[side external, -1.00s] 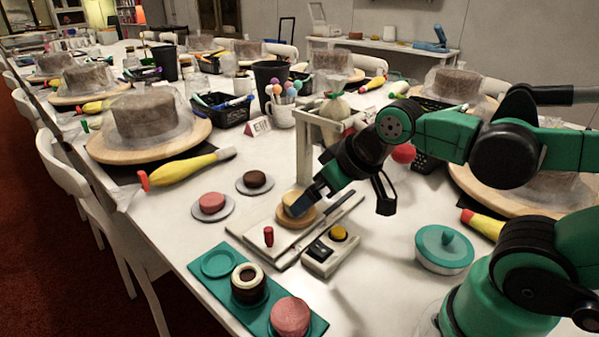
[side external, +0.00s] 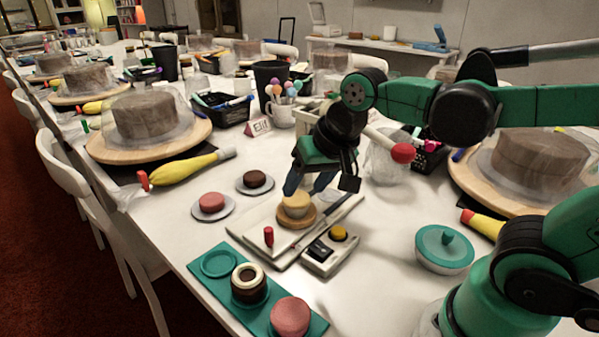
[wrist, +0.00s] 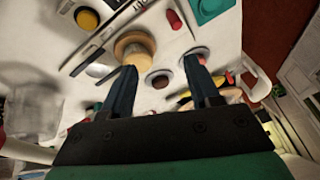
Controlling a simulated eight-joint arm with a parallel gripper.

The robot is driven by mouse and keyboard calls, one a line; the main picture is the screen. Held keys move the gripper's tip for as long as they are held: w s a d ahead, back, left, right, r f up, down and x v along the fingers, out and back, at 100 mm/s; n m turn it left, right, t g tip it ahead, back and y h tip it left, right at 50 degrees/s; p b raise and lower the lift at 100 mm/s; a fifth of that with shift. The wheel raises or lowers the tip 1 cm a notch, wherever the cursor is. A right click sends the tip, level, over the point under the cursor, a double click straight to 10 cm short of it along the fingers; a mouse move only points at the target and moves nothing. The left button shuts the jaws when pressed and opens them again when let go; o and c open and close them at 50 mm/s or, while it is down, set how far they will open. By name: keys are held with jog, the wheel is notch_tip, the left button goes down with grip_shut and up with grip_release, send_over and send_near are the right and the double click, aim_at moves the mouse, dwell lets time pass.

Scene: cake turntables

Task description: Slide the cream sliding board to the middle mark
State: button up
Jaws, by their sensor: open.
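The cream sliding board (side external: 250,231) lies flat on the white table, with a red peg (side external: 268,237) standing near its front end. A round wooden disc with a cream top (side external: 296,205) sits on its far part; the same piece shows in the wrist view (wrist: 135,50). I cannot make out a middle mark. My gripper (side external: 308,184) is open and empty, above and just behind the cream-topped piece. In the wrist view my gripper (wrist: 160,84) has its fingers wide apart, the left fingertip close to that piece in the picture.
A control box with a yellow button (side external: 338,233) stands right of the board. A dark cake (side external: 255,181) and a pink cake (side external: 212,203) on plates are to its left. A teal tray (side external: 222,264) lies in front, and a teal lidded bowl (side external: 444,248) to the right.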

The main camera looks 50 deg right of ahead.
aim_at(269, 228)
jog(key=w+a+m+g, duration=0.1)
jog(key=w+m, duration=0.1)
jog(key=m, duration=0.2)
jog(key=w+a+m+g, duration=0.1)
jog(key=w+m+g, duration=0.1)
jog(key=m, duration=0.3)
jog(key=w+a+f+m+g, duration=0.1)
jog(key=w+m+g, duration=0.1)
jog(key=m, duration=0.2)
jog(key=shift+w, duration=0.1)
notch_tip(269, 228, down, 9)
jog(key=shift+r, duration=0.1)
jog(key=shift+f, duration=0.3)
jog(key=shift+c, duration=0.4)
grip_shut()
jog(key=shift+d, duration=0.1)
jog(key=shift+d, duration=5.95)
